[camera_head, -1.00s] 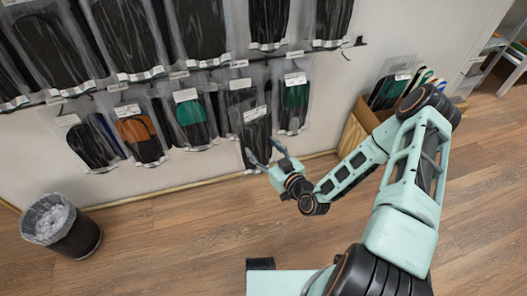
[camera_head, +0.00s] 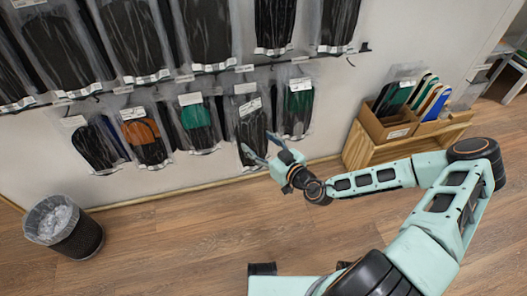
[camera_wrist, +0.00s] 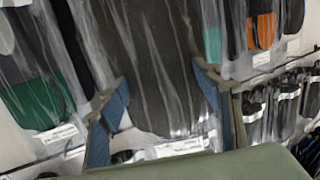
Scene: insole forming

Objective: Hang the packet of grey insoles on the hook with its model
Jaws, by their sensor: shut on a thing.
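A clear packet of dark grey insoles (camera_head: 252,130) with a white label hangs upright in front of the lower hook row in the head view. My gripper (camera_head: 262,147) is shut on its lower part. In the wrist view the packet (camera_wrist: 145,60) fills the space between the two blue fingers of my gripper (camera_wrist: 163,92). Packets with green insoles (camera_head: 195,117) (camera_head: 297,103) hang to its left and right. Whether the packet's top is on a hook cannot be told; another white label (camera_head: 246,88) shows just above its own.
An orange-and-black packet (camera_head: 145,138) and other dark packets (camera_head: 95,145) hang further left, with larger black packets (camera_head: 133,38) above. A box of packets (camera_head: 385,122) stands on a low wooden unit at right. A waste bin (camera_head: 78,238) stands at left. The middle floor is clear.

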